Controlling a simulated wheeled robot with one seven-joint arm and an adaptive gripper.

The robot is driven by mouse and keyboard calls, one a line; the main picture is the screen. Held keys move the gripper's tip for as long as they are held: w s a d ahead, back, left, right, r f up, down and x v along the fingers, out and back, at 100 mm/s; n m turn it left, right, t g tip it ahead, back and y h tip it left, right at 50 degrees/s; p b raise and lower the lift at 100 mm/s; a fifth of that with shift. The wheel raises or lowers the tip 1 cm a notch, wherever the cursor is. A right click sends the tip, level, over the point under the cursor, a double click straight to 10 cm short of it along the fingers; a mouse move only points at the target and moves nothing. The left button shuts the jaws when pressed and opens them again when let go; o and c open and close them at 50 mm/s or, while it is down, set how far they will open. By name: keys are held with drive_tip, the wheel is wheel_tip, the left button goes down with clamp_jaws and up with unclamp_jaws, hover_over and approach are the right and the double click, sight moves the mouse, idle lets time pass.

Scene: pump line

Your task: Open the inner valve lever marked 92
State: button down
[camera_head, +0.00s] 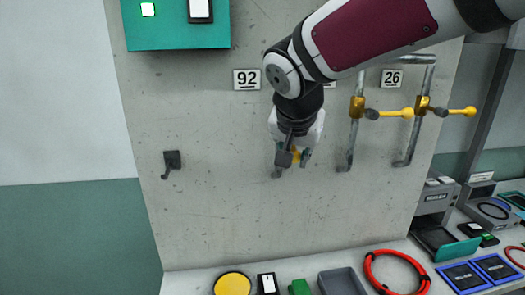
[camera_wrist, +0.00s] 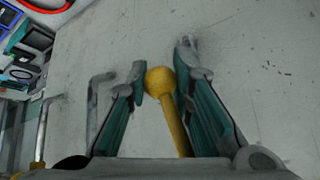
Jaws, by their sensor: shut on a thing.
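My gripper (camera_head: 294,158) is at the wall panel, below and right of the plate marked 92 (camera_head: 246,79). In the wrist view, its teal fingers (camera_wrist: 163,68) are shut around a yellow lever (camera_wrist: 176,122) with a round yellow knob at its end. A small gap seems to show between the knob and one finger. In the head view only a bit of yellow shows between the fingers. My arm hides the valve body and most of the pipe there, so the lever's full angle is hard to tell.
To the right, two grey pipes carry brass valves with yellow levers (camera_head: 396,113) (camera_head: 456,111), near the plate marked 26 (camera_head: 391,78). A grey hook (camera_head: 172,163) is on the panel at left. Below, the bench holds a yellow disc (camera_head: 232,284), a grey tray (camera_head: 342,282) and a red cable coil (camera_head: 398,272).

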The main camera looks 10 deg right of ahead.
drive_tip(key=shift+a+m+y+p, duration=0.45)
drive_tip(key=shift+a+y, duration=0.45)
drive_tip(key=shift+y, duration=0.3)
drive_tip(key=c, duration=1.4)
unclamp_jaws()
drive_tip(key=shift+f, duration=0.1)
drive_tip(key=v, duration=1.2)
drive_tip(key=shift+w, duration=0.1)
drive_tip(key=s+d+f+n, duration=0.3)
drive_tip(key=s+f, duration=0.3)
drive_tip(key=s, duration=0.3)
drive_tip(key=s+d+f+n+g, duration=0.1)
drive_tip(key=s+d+f+n, duration=0.2)
drive_tip(key=s+f, duration=0.3)
drive_tip(key=s+d, duration=0.1)
drive_tip(key=s, duration=0.2)
drive_tip(key=shift+d+g, duration=0.15)
drive_tip(key=shift+g, duration=0.15)
